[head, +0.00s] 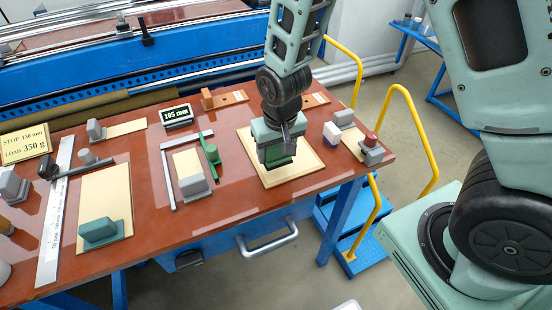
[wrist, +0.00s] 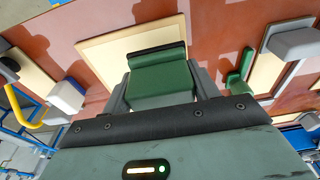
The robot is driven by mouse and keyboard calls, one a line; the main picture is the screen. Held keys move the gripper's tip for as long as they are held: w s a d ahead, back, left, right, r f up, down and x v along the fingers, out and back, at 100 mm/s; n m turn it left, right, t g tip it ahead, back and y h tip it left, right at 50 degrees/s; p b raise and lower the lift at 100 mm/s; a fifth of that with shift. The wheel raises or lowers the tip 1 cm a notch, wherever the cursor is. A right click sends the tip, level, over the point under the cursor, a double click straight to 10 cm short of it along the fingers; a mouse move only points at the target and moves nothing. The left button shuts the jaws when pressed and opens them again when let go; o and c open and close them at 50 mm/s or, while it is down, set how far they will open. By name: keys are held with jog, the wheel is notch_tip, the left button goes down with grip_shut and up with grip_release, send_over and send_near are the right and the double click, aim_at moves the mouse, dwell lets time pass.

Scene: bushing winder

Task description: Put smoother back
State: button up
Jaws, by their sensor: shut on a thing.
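The smoother (wrist: 160,82) is a green block with a dark edge strip, held between the fingers of my gripper (wrist: 165,92) in the wrist view. In the head view my gripper (head: 280,152) is over a cream board (head: 254,153) with a light wooden rim, and the green smoother (head: 280,158) shows below the fingers. The board also shows in the wrist view (wrist: 107,54) behind the smoother. I cannot tell whether the smoother touches the board.
Left of the board stand a green tool (head: 211,152), a grey-handled block (head: 194,186) and a metal square (head: 167,175). A display (head: 177,116) reads 105 mm. Right of it are a white block (head: 332,134) and a red-topped piece (head: 371,141). Yellow rails (head: 408,97) stand beyond the table's right edge.

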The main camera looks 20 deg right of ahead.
aim_at(277, 162)
jog(key=shift+f+p, duration=0.4)
jog(key=shift+f, duration=1.7)
jog(key=shift+f, duration=0.2)
jog(key=o, duration=0.9)
jog(key=shift+r, duration=0.1)
